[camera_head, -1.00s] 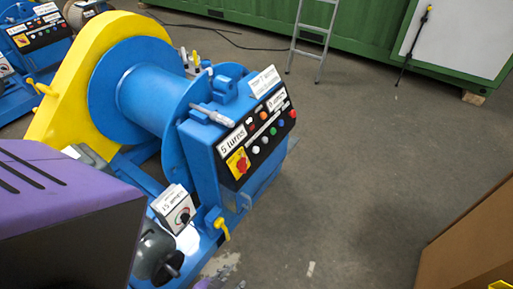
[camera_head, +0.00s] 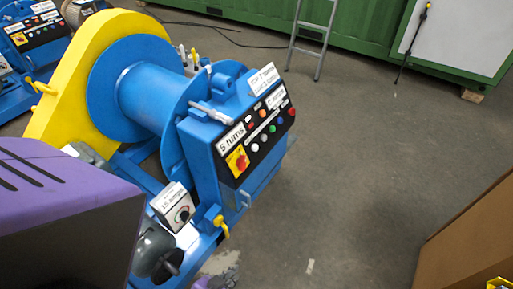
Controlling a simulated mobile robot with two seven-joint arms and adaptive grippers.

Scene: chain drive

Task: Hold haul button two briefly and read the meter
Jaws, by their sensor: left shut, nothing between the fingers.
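The blue winch (camera_head: 150,98) has a slanted black control panel (camera_head: 246,171) on its near right side. The panel carries a red and yellow rotary switch (camera_head: 237,160), several small coloured buttons (camera_head: 270,129) and white labels, one reading "5 turns". I cannot tell which button is number two. A white box with a round dial (camera_head: 181,214) stands below the panel at left; its reading is too small to make out. My left gripper (camera_head: 226,279) is partly in view at the bottom edge, shut and empty, below the winch and apart from the panel. My right gripper is out of view.
A yellow-handled valve (camera_head: 221,227) and a dark grey motor (camera_head: 153,249) sit low on the winch frame. A brown box edge (camera_head: 466,240) stands at lower right. A ladder (camera_head: 308,45) leans at the back. The grey floor (camera_head: 350,170) right of the winch is clear.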

